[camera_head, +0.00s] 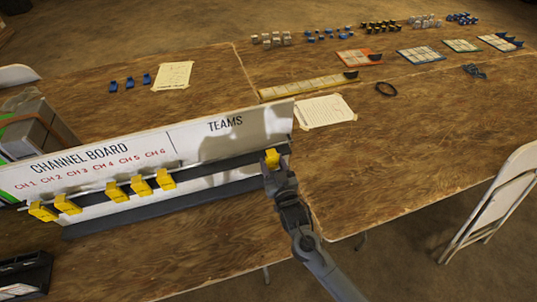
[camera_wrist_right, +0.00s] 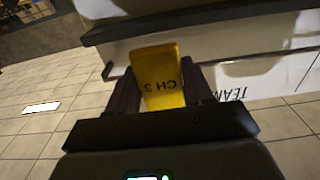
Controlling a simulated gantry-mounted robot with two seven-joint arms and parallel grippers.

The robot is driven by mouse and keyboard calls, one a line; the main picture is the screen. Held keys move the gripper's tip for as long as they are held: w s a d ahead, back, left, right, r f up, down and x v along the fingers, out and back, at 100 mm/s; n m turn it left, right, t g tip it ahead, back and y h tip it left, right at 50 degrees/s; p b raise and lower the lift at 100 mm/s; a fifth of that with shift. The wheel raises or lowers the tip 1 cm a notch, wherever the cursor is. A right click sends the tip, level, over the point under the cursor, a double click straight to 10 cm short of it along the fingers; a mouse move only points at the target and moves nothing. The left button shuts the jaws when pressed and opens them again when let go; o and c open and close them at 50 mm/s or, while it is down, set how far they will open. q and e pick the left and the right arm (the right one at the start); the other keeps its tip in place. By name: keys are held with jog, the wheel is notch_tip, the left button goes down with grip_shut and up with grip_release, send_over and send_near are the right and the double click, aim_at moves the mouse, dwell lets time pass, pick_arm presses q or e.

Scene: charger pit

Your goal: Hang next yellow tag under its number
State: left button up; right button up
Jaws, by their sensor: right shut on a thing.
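The white channel board (camera_head: 207,153) stands on the table, with red labels CH 1 to CH 6 at its left and TEAMS at its right. Several yellow tags (camera_head: 67,204) hang along the rail below the red labels. A wider bare stretch of rail lies below about CH 3, between the second and third hanging tags from the left. My right gripper (camera_head: 272,163) is at the board's right end, below TEAMS, shut on a yellow tag (camera_wrist_right: 165,75). The tag reads CH 3, upside down in the wrist view. My left gripper is out of view.
A dark ledge (camera_head: 100,222) runs along the board's foot. A dark rack (camera_head: 22,278) stands at the lower left. Papers (camera_head: 325,111), a black ring (camera_head: 386,88) and coloured trays (camera_head: 421,54) lie behind. A white chair (camera_head: 498,200) stands right. Table front right of the board is clear.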

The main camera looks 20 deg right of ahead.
aim_at(273, 164)
jog(key=shift+s+p, duration=1.7)
jog(key=shift+s, duration=1.3)
jog(key=shift+r, duration=0.1)
